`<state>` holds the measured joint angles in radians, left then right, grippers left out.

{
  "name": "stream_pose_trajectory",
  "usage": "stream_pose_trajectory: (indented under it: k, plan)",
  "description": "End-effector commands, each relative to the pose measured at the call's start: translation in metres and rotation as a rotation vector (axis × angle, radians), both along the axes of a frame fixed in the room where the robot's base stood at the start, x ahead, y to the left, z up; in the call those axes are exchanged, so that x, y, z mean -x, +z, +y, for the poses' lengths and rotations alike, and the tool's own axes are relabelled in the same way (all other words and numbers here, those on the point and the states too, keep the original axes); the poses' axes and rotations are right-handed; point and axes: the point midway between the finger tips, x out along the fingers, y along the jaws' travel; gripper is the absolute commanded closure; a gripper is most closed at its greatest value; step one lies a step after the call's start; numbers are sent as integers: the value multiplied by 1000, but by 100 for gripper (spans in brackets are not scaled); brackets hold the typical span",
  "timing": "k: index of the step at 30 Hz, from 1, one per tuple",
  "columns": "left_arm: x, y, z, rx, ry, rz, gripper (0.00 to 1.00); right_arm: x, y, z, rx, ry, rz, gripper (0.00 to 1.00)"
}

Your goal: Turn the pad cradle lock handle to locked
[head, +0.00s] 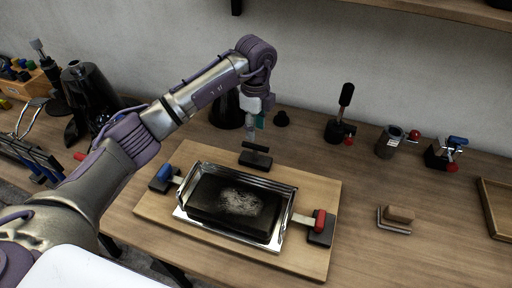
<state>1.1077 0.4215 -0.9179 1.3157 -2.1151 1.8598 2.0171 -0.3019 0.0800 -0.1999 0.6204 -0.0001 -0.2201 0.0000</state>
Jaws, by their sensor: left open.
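The pad cradle (283,222) is a shiny metal tray holding a dark pad (236,205) with a pale worn patch. It sits on a light wooden board (235,256). A black bar-shaped handle (256,148) on a dark block stands at the board's back edge, just behind the cradle. A blue-handled piece (164,173) is at the cradle's left end and a red-handled piece (319,221) at its right end. No label shows which one is the lock handle. My left gripper (259,122) is open, pointing down above and behind the black handle, apart from it. My right gripper is out of view.
A lever with a black knob (345,96), a metal cup-like fixture (388,143) and a blue-and-red fixture (446,153) stand at the back right. A small wooden block (399,214) lies right of the board. Dark tools (90,100) crowd the left.

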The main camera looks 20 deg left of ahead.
Motion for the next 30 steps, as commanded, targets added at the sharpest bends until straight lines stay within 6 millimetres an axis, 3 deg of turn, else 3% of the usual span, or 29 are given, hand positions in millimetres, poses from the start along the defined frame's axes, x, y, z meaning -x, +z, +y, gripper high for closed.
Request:
stream_pose_trajectory:
  k: [6,13,18,26,30]
  plan:
    - [2,-47,-1,1,-2,4,59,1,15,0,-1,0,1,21]
    - [1,-84,-1,3,-3,2,59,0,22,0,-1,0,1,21]
    - [0,-95,-1,3,-4,0,59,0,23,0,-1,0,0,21]
    - [0,-97,-1,3,-4,0,59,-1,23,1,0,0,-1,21]
    - [0,-97,-1,3,-4,-1,77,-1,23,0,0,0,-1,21]
